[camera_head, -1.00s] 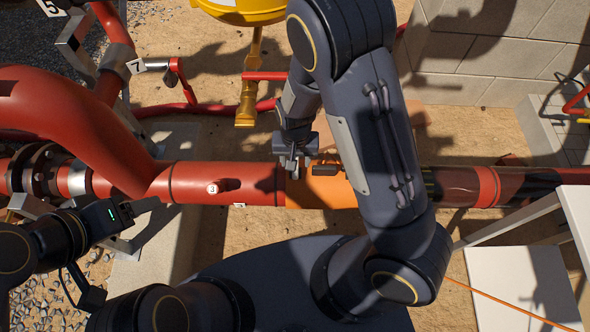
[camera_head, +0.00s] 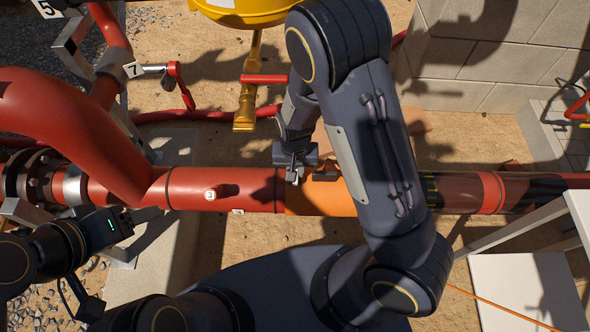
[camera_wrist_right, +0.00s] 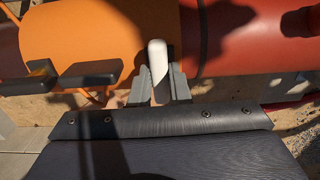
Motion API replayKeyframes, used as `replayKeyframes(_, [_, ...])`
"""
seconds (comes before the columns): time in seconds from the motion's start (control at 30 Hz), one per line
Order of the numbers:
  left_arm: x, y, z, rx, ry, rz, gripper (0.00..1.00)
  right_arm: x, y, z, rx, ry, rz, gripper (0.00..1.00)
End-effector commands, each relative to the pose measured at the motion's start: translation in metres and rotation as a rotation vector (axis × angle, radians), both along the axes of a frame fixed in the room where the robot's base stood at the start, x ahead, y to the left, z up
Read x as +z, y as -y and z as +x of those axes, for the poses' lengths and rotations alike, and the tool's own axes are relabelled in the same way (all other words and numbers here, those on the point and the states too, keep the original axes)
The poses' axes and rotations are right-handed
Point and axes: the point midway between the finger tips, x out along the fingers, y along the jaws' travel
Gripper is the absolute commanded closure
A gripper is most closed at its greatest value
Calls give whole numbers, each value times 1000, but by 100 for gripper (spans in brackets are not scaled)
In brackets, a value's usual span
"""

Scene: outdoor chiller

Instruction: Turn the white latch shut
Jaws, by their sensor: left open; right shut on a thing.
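The white latch (camera_wrist_right: 158,60) is a small rounded lever at the seam between an orange pipe section (camera_wrist_right: 90,35) and a red one (camera_wrist_right: 240,40). In the wrist view it stands upright between the two grey fingers of my right gripper (camera_wrist_right: 159,88), which is shut on it. In the head view my right gripper (camera_head: 294,172) is over the same seam and mostly hides the latch. My left gripper (camera_head: 148,214) is open and empty, below the red pipe at the left, away from the latch.
A dark two-part handle (camera_wrist_right: 60,80) is beside the orange section, left of my right fingers. A yellow vessel (camera_head: 240,12) and its pipe stand behind. A block wall (camera_head: 500,55) is at the back right, a white table (camera_head: 520,290) at the front right.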

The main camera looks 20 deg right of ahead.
Motion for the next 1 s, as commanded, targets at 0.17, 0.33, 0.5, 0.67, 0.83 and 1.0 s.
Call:
replayKeyframes(0.17, [0, 0, 0, 0, 0, 0, 37, 0, 0, 0, 0, 0, 0, 100])
replayKeyframes(0.33, [0, 0, 0, 0, 0, 0, 37, 0, 0, 0, 0, 0, 0, 100])
replayKeyframes(0.5, [-1, 0, 0, 0, 0, 0, 37, -2, 0, 0, 0, 0, 0, 100])
replayKeyframes(0.67, [-2, 0, 0, 0, 0, 0, 37, -4, 0, 0, 0, 0, 0, 100])
replayKeyframes(0.83, [16, 0, 0, 0, 0, 0, 37, 1, 0, -2, -304, -5, -7, 100])
replayKeyframes(1.0, [40, 0, 0, 0, 0, 0, 37, 2, 1, -2, -792, -6, -15, 100])
